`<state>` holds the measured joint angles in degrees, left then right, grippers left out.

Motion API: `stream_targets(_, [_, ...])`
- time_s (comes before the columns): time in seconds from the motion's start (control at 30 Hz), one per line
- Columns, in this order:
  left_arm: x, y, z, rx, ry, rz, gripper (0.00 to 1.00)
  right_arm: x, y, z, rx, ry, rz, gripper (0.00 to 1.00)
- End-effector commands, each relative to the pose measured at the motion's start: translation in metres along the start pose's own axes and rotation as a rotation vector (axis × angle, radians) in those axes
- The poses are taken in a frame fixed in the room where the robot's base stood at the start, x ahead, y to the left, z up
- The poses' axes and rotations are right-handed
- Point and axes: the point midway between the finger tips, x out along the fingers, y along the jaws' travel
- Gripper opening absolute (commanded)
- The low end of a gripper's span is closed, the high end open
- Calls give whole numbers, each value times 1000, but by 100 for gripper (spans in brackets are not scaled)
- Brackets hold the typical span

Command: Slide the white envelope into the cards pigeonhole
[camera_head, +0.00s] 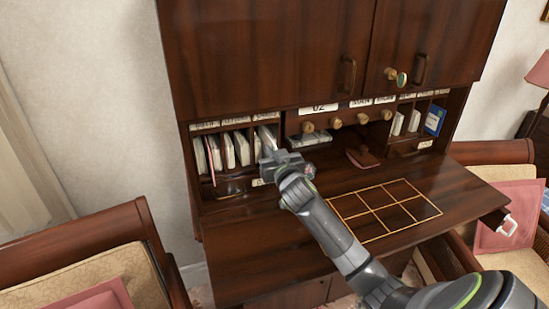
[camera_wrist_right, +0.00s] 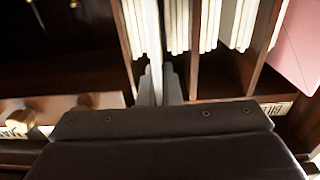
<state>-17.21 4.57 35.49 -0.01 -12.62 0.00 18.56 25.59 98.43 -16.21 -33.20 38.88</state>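The white envelope (camera_head: 267,137) stands on edge at the rightmost compartment of the left bank of pigeonholes. In the right wrist view it shows edge-on as a thin white strip (camera_wrist_right: 157,82) between the fingertips. My right gripper (camera_head: 266,155) is at the mouth of that compartment. Its two fingers (camera_wrist_right: 158,88) are closed on the envelope, whose far end reaches in beside a stack of other envelopes (camera_wrist_right: 142,28). I cannot read the label of this compartment. My left gripper is not in view.
Other pigeonholes hold upright envelopes (camera_head: 228,150), with thin wooden dividers (camera_wrist_right: 193,50) between them. A pink item (camera_wrist_right: 297,45) stands in a farther slot. Chairs stand left (camera_head: 90,250) and right.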

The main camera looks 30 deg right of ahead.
Motion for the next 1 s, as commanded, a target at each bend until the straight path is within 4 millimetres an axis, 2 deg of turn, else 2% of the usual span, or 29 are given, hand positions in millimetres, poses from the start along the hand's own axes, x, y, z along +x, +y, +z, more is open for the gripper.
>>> stream_targets(0.4, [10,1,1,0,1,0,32,26,0,2,1,0,0,0])
stream_targets(0.9, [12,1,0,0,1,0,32,31,0,1,0,0,0,0])
stream_targets(0.93, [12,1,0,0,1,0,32,31,0,1,0,0,0,8])
stream_targets(1.0, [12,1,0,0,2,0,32,31,0,1,1,0,0,17])
